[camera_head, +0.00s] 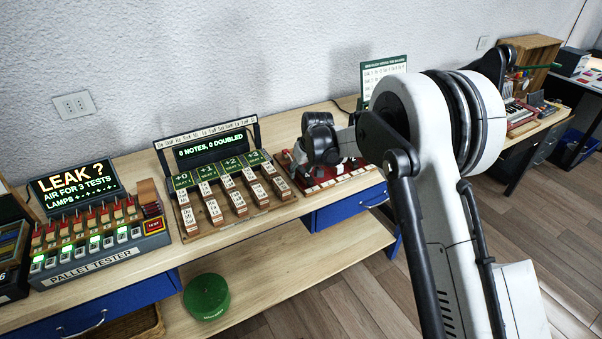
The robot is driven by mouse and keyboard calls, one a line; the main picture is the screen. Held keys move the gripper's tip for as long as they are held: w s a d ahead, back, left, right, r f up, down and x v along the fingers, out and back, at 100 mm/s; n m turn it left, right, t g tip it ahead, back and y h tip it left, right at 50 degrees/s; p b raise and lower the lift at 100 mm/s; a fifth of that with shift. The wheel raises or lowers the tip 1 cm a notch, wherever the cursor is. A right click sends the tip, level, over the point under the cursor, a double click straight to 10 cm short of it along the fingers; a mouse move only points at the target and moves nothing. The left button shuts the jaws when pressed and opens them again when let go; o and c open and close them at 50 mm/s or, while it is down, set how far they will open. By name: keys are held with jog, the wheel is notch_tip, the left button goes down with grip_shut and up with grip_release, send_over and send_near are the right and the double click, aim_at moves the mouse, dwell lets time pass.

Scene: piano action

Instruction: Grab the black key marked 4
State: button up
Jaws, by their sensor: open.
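My gripper (322,150) is the dark end of my arm, over the back of a red keyboard unit (364,181) on the bench. It is open, and I see nothing held in it, though its fingertips are hard to make out.
Left of the red unit stands a wooden note rack (226,213) with a raised display. Further left is a grey pallet tester (100,259) with lit lamps. A green sign (383,73) stands behind. A green round container (207,296) sits on the lower shelf (254,274).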

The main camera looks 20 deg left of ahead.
grip_shut()
